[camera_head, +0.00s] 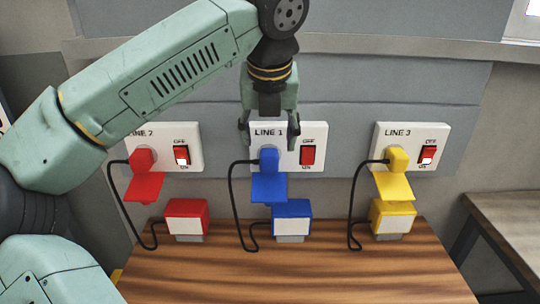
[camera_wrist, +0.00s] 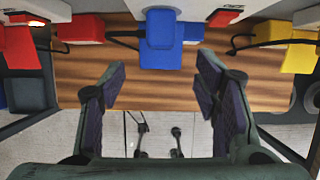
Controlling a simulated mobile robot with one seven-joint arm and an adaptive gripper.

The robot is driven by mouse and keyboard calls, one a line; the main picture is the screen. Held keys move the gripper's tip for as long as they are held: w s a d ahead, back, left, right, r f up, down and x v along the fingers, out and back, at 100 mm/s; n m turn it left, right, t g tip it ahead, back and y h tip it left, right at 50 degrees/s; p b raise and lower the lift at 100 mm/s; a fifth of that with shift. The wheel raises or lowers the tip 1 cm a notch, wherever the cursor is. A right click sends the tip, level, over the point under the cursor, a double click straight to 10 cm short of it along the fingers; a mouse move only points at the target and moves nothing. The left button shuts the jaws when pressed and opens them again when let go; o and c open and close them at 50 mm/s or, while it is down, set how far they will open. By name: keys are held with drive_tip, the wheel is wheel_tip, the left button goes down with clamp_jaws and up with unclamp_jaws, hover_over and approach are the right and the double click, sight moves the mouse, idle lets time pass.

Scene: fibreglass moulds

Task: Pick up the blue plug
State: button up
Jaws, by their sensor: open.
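The blue plug (camera_head: 268,161) sits in the wall socket marked LINE 1 (camera_head: 318,133), with a blue tab (camera_head: 268,188) hanging below it and a black cord at its left. In the wrist view the blue plug (camera_wrist: 159,30) is at the top centre. My gripper (camera_head: 268,134) is open and empty, just above the plug in the head view and in front of the LINE 1 plate. In the wrist view my gripper (camera_wrist: 163,72) has its two dark fingers spread left and right, apart from the plug.
A red plug (camera_head: 142,160) and a yellow plug (camera_head: 397,160) sit in sockets on either side. A red box (camera_head: 186,216), blue box (camera_head: 292,216) and yellow box (camera_head: 392,217) stand below on the wooden table (camera_head: 300,275). Black cords hang between them. The table's front is clear.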

sight(269, 158)
drive_tip(key=x, duration=0.4)
drive_tip(key=shift+d+f+p, duration=0.1)
drive_tip(key=shift+p, duration=0.25)
drive_tip(key=p+x, duration=0.1)
drive_tip(key=x, duration=0.1)
drive_tip(key=p+x, duration=0.1)
drive_tip(key=x, duration=0.1)
drive_tip(key=shift+w, duration=0.4)
drive_tip(key=shift+w+f, duration=0.15)
drive_tip(key=shift+f, duration=0.35)
clamp_jaws()
